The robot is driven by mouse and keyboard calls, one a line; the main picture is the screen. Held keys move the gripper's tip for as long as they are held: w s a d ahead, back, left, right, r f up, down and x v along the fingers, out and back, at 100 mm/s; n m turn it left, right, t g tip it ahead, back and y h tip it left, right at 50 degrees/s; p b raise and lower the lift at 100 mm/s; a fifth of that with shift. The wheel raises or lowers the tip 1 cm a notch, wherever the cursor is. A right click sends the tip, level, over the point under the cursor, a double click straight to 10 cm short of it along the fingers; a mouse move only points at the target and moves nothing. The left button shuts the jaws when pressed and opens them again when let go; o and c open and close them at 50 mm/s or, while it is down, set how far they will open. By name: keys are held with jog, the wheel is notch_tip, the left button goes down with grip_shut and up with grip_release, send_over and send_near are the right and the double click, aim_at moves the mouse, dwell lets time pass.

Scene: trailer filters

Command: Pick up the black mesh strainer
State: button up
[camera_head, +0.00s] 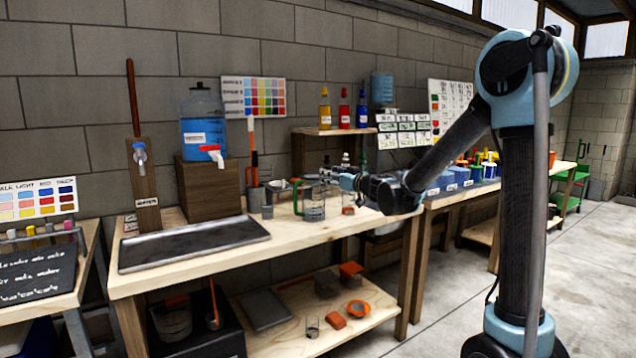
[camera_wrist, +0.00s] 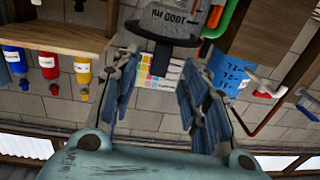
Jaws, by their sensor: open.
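My gripper (camera_head: 346,182) is over the workbench, beside the clear measuring jug with a green handle (camera_head: 312,203). In the wrist view, which is upside down, my gripper (camera_wrist: 162,88) is open, with nothing seen held between its fingers. The jug (camera_wrist: 178,16) stands just ahead of the fingers. A dark curved band with a short dark stub (camera_wrist: 160,55) crosses the jug's mouth, between the fingers. It may be the black mesh strainer, but I cannot tell it from a jug rim. In the head view I cannot single out the strainer.
A black tray (camera_head: 190,246) lies at the bench's left. A blue water jug (camera_head: 203,122) stands on a wooden block behind it. A small shelf (camera_head: 334,131) holds coloured bottles behind my gripper. Orange and dark items lie on the lower shelf (camera_head: 290,338).

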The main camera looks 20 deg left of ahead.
aim_at(314, 175)
jog(key=shift+x, duration=3.15)
grip_shut()
